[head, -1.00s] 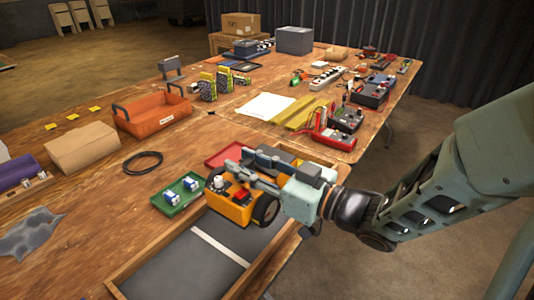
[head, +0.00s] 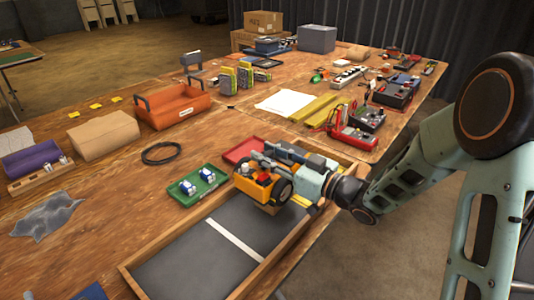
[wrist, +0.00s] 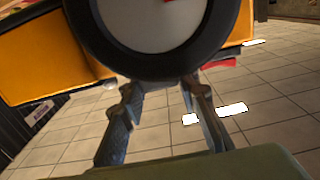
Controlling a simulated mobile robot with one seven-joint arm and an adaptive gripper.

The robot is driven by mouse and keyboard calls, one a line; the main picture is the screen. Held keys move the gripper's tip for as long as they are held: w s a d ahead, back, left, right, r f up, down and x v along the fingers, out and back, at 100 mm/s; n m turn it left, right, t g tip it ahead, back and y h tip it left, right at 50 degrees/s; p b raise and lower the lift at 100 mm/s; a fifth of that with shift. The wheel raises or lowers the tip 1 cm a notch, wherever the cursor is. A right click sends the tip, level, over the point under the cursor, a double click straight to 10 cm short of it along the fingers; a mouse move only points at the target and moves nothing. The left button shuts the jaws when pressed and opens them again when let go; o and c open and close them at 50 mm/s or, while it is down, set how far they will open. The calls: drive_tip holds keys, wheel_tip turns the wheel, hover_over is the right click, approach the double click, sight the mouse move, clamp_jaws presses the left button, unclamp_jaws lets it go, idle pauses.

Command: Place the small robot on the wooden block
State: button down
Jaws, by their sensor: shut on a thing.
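The small robot (head: 255,187) is orange-yellow with dark wheels and a red part on top. My gripper (head: 277,168) is shut on it and holds it over the far end of the wood-framed dark pit (head: 190,258). In the wrist view, its dark wheel and orange body (wrist: 48,52) fill the top, with my gripper's fingers (wrist: 155,95) below. Any gap beneath the robot cannot be judged. A tan block-shaped thing (head: 103,141) lies at the left of the table; I cannot tell whether it is the wooden block.
A green tray (head: 202,194) with blue-and-white pieces and a red tray (head: 241,149) lie beside the pit. An orange bin (head: 172,107), a black cable ring (head: 162,153) and a grey cloth (head: 46,217) are further left. Red and dark devices (head: 352,137) crowd the back right.

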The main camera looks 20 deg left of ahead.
drive_tip(key=shift+w+a+f, duration=0.1)
drive_tip(key=shift+w+f, duration=0.1)
drive_tip(key=shift+w, duration=0.1)
drive_tip(key=shift+f+b, duration=0.4)
drive_tip(key=shift+f, duration=1)
drive_tip(key=shift+f, duration=0.25)
drive_tip(key=c, duration=1.5)
unclamp_jaws()
drive_tip(key=shift+f, duration=0.15)
drive_tip(key=shift+r, duration=0.35)
drive_tip(key=v, duration=1.2)
drive_tip(key=shift+f+p, duration=0.2)
drive_tip(key=shift+p, duration=0.2)
drive_tip(key=shift+s, duration=0.1)
